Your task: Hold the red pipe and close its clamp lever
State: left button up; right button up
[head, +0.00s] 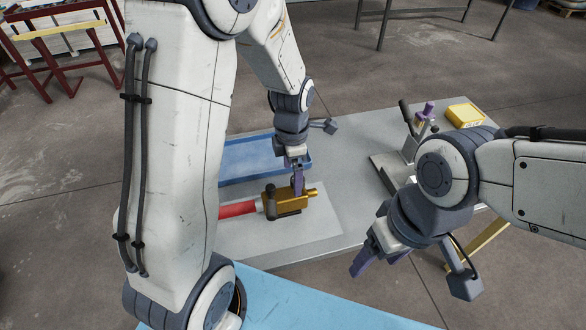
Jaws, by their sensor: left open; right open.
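The red pipe (237,210) lies on a pale board on the table, its left part hidden behind my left arm. A brass-coloured clamp block (289,194) sits at its right end, with a dark lever or knob (270,193) on its near side. My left gripper (297,188) points down at the top of the brass block, its fingers close to or touching it; I cannot tell which. My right gripper (376,262) is open and empty, in front of the table's near edge and right of the pipe.
A blue tray (238,158) lies behind the pipe. A metal toggle fixture (408,150) with a purple part and a yellow box (465,115) stand at the table's right. A light blue surface (290,304) is at the front. The pale board (318,222) is clear right of the clamp.

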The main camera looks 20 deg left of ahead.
aim_at(292, 192)
pick_arm(q)
notch_tip(292, 192, down, 9)
dwell(0.4)
grip_shut()
jog(key=shift+s, duration=0.1)
dwell(1.0)
